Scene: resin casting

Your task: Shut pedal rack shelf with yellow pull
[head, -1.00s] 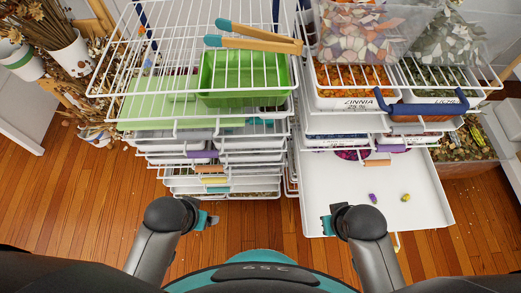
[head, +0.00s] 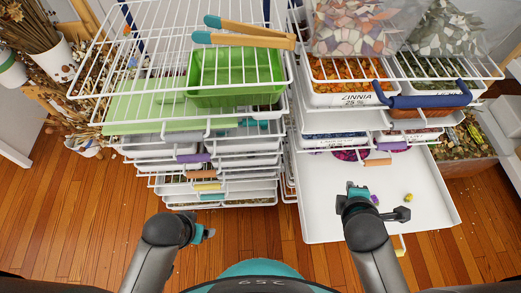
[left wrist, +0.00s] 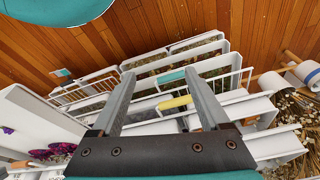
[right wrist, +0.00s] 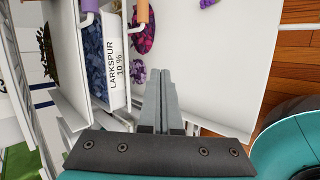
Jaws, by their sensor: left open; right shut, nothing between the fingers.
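In the head view the right rack's wide white shelf (head: 425,205) is pulled far out over the floor. Purple and yellow bits lie on the shelf. My right gripper (head: 353,187) is shut and empty, above the shelf's middle. The right wrist view shows its closed fingers (right wrist: 162,80) near the shelf's white surface. My left gripper (head: 205,235) is open and empty, over the floor before the left rack. The left rack has its own yellow pull (head: 207,187), also seen between the open fingers in the left wrist view (left wrist: 175,102).
Above the shelf are an orange pull (head: 377,162), a LARKSPUR bin (right wrist: 115,65) and a blue pull (head: 430,101). A green tray (head: 235,75) and tongs (head: 245,33) sit on the left rack. A crate of dried plants (head: 465,155) stands right of the shelf.

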